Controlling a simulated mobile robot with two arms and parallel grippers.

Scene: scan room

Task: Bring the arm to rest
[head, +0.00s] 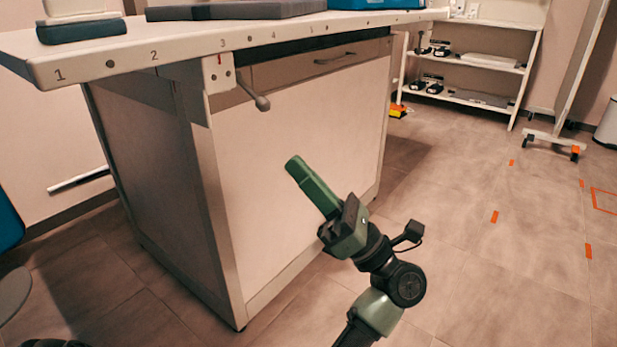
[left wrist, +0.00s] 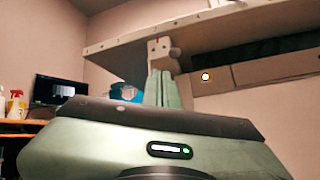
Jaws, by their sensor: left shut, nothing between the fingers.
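My left gripper (head: 301,172) is in the middle of the head view, in front of the pale side of the workbench. Its green fingers are closed together, with nothing between them, and they point up and to the left. The arm comes up from the bottom of the picture. In the left wrist view the closed fingers (left wrist: 160,88) stand upright, below the edge of the bench top. The gripper appears apart from the bench, though the exact gap is hard to tell. My right gripper does not show in either view.
The workbench top (head: 140,51) overhangs a cabinet (head: 290,150), with a lever (head: 262,103) under its edge. A shelf rack (head: 468,62) stands at the back right. A wheeled stand (head: 551,141) is beside it. The floor at the right is open, with orange marks (head: 494,217).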

